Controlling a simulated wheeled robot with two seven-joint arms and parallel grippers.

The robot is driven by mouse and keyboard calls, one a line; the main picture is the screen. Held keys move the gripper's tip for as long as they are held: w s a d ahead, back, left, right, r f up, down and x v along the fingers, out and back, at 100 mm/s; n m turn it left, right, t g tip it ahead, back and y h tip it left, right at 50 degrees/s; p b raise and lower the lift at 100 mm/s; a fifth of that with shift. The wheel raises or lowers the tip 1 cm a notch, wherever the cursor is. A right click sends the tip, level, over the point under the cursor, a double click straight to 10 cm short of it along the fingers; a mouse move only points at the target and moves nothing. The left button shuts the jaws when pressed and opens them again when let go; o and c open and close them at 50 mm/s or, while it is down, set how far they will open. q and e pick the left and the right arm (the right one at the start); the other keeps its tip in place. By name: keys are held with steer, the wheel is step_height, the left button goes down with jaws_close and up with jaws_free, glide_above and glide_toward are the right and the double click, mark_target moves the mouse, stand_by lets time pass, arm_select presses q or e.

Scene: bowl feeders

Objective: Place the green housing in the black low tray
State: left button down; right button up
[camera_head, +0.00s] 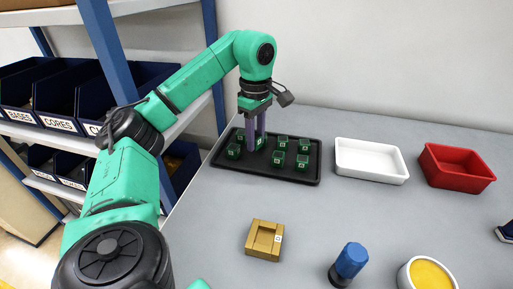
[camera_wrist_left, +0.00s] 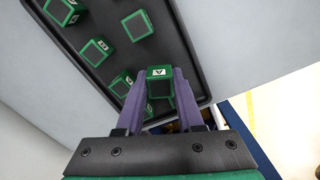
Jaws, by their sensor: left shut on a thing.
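The black low tray (camera_head: 222,160) lies at the back of the grey table and holds several small green housings, one of them a green housing (camera_head: 278,158) near its middle. My left gripper (camera_head: 257,148) points down over the left part of the tray. In the left wrist view my left gripper (camera_wrist_left: 159,76) is shut on a green housing (camera_wrist_left: 159,73) with a white label reading A. The tray (camera_wrist_left: 185,35) lies beneath it with other housings (camera_wrist_left: 95,51). I cannot tell whether the held housing touches the tray floor.
A white tray (camera_head: 371,177) and a red bin (camera_head: 456,183) stand right of the black tray. A tan block (camera_head: 264,240), a blue-topped object (camera_head: 350,262) and a yellow-filled round container (camera_head: 430,274) stand in front. Shelves with dark bins (camera_head: 38,108) are at left. The middle table is clear.

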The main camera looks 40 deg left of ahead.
mark_target(255, 160)
arm_select(q)
steer(key=shift+s+f+b, duration=0.15)
steer(key=shift+f+b, duration=0.45)
steer(key=shift+f, duration=1.65)
steer(key=c, duration=0.5)
jaws_free()
steer(key=shift+c, duration=0.2)
step_height(255, 160, up, 3)
steer(key=shift+r+p, duration=0.1)
steer(key=shift+p, duration=0.35)
step_height(255, 160, up, 9)
steer(key=p, duration=0.7)
steer(key=shift+r, duration=0.2)
steer(key=shift+f, duration=0.15)
